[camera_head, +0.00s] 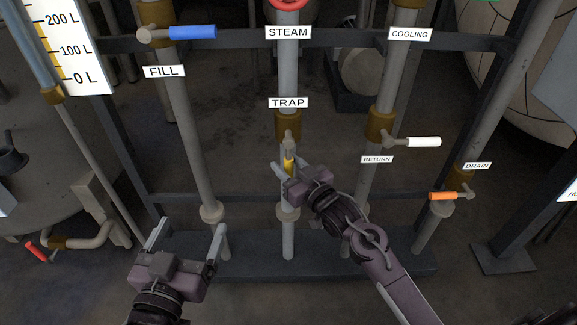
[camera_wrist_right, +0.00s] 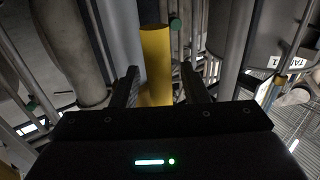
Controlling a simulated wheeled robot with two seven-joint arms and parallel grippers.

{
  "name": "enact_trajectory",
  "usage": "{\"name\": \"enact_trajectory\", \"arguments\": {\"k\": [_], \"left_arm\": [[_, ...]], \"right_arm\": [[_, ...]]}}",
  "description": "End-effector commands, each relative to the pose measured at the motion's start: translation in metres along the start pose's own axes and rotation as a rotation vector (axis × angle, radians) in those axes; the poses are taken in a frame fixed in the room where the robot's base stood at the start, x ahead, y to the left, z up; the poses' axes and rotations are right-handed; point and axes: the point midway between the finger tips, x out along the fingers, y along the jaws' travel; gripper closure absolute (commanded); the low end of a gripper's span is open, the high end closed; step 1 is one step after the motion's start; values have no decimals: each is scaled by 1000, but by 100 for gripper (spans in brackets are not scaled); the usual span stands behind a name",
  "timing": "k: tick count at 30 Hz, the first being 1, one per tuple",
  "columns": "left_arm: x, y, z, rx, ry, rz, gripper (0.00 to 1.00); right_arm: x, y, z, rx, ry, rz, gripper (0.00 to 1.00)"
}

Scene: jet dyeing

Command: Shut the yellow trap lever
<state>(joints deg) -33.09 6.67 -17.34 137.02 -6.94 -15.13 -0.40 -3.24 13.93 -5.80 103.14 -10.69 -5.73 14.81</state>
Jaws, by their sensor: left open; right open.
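The yellow trap lever (camera_head: 288,163) is on the middle pipe, below the TRAP label (camera_head: 288,103). It appears in line with the pipe, its lower part hidden by my right gripper (camera_head: 294,172). In the right wrist view the yellow lever (camera_wrist_right: 155,55) stands between the two open fingers of my right gripper (camera_wrist_right: 160,88). I see a gap to the right finger; contact with the left finger I cannot tell. My left gripper (camera_head: 190,232) is open and empty at the lower left, in front of the foot of the FILL pipe.
Other levers are near: blue FILL (camera_head: 192,32), white RETURN (camera_head: 423,142), orange DRAIN (camera_head: 443,196), and a red one (camera_head: 35,251) at lower left. A dark frame bar (camera_head: 250,198) crosses behind the pipes. Floor shows between the FILL and TRAP pipes.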

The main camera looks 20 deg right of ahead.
Motion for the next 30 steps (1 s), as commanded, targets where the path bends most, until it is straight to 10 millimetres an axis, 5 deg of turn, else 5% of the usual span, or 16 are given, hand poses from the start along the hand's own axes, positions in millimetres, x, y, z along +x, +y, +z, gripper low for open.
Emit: {"name": "enact_trajectory", "arguments": {"k": [5, 15, 30], "left_arm": [[0, 0, 0, 0, 0, 0, 13], [0, 0, 0, 0, -1, 0, 13], [0, 0, 2, -1, -15, 1, 13]], "right_arm": [[0, 0, 0, 0, 0, 0, 59], [0, 0, 0, 0, 0, 0, 100], [1, -1, 0, 55, 36, 0, 100]]}}
